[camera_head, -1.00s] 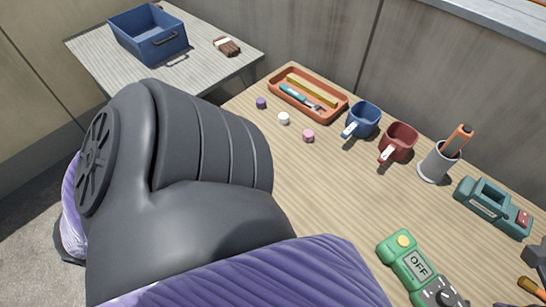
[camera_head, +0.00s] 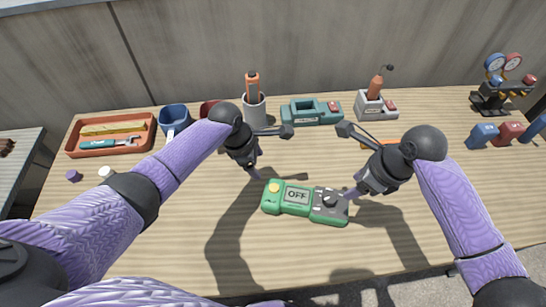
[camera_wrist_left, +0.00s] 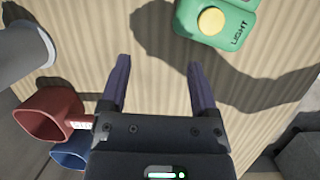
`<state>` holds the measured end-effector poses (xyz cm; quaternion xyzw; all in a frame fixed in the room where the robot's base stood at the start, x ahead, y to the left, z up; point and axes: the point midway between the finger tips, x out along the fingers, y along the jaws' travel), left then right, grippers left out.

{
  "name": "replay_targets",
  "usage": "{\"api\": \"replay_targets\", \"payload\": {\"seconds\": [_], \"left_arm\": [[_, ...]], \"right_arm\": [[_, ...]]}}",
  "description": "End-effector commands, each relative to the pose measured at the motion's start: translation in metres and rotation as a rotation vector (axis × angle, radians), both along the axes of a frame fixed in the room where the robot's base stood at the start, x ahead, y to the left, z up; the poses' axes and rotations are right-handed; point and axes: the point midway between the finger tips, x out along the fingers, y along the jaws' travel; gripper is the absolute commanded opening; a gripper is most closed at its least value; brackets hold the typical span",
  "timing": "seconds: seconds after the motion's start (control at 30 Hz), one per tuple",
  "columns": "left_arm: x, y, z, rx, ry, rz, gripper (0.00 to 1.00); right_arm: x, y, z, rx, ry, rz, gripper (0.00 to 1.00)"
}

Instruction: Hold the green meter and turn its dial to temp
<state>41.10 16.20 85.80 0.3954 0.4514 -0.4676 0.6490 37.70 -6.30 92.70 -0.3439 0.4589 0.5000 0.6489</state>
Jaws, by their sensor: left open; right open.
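The green meter (camera_head: 291,198) lies flat on the table, its display reading OFF. A yellow button is at its left end and a dark dial (camera_head: 330,200) on its grey right part. My left gripper (camera_head: 255,172) is open and empty, just behind the meter's left end. In the left wrist view the open fingers (camera_wrist_left: 158,65) point toward the button end of the meter (camera_wrist_left: 215,22), marked LIGHT, with a gap between. My right gripper (camera_head: 350,192) is open at the meter's right end, close to the dial. I cannot tell whether it touches. The dial's small markings are unreadable.
Along the back of the wooden table (camera_head: 180,230) stand an orange tray (camera_head: 72,147), a blue mug (camera_head: 173,118), a red mug, a pen cup (camera_head: 254,108), a teal device (camera_head: 312,112), a soldering-iron-like stand (camera_head: 375,105) and a gauge set (camera_head: 503,85). The front is mostly clear.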

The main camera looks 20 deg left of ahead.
Motion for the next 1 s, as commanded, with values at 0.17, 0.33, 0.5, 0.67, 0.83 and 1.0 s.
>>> {"api": "replay_targets", "payload": {"seconds": [0.17,0.33,0.5,0.67,0.83,1.0], "left_arm": [[-0.016,-0.043,0.055,0.202,0.081,-0.301,0.78],[-0.029,-0.055,0.064,0.286,0.104,-0.406,0.78],[-0.03,-0.055,0.028,0.286,0.11,-0.408,0.78],[-0.03,-0.055,-0.006,0.285,0.108,-0.407,0.78],[-0.03,-0.055,-0.026,0.284,0.106,-0.407,0.78],[-0.03,-0.055,-0.029,0.283,0.104,-0.407,0.78]], "right_arm": [[0.0,0.0,0.0,0.0,0.0,0.0,0.59],[0.0,0.0,0.0,0.0,0.0,0.0,0.59],[0.0,0.0,0.0,0.0,0.0,0.0,0.59],[0.0,0.0,0.0,0.0,0.0,0.0,0.59],[0.0,0.0,0.0,0.0,0.0,0.0,0.59],[0.0,0.0,0.0,0.0,0.0,0.0,0.59]]}}
